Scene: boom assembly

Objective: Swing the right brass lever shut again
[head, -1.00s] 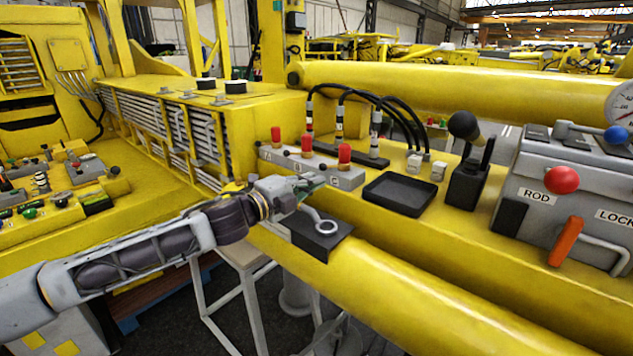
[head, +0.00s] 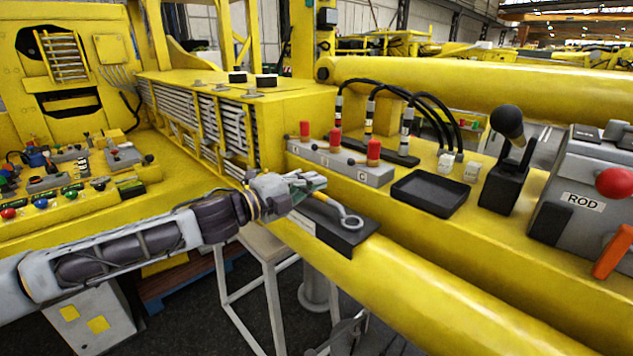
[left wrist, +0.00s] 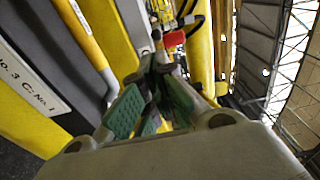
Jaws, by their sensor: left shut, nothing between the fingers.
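The grey valve block (head: 345,169) carries red-capped fittings, with a red cap (head: 373,149) at its right end above the letter C. Small thin levers with dark tips show on the block's top; the right one (head: 352,161) lies just left of that red cap. Its brass colour and exact angle are too small to tell. My left gripper (head: 318,183) is shut and empty, in front of and below the block, apart from it. In the left wrist view, its green-padded fingers (left wrist: 158,66) point toward a red cap (left wrist: 174,39). My right gripper is not in view.
A black tray (head: 430,193) and a black joystick (head: 509,165) stand further right. Black hoses (head: 415,105) arch behind the block.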

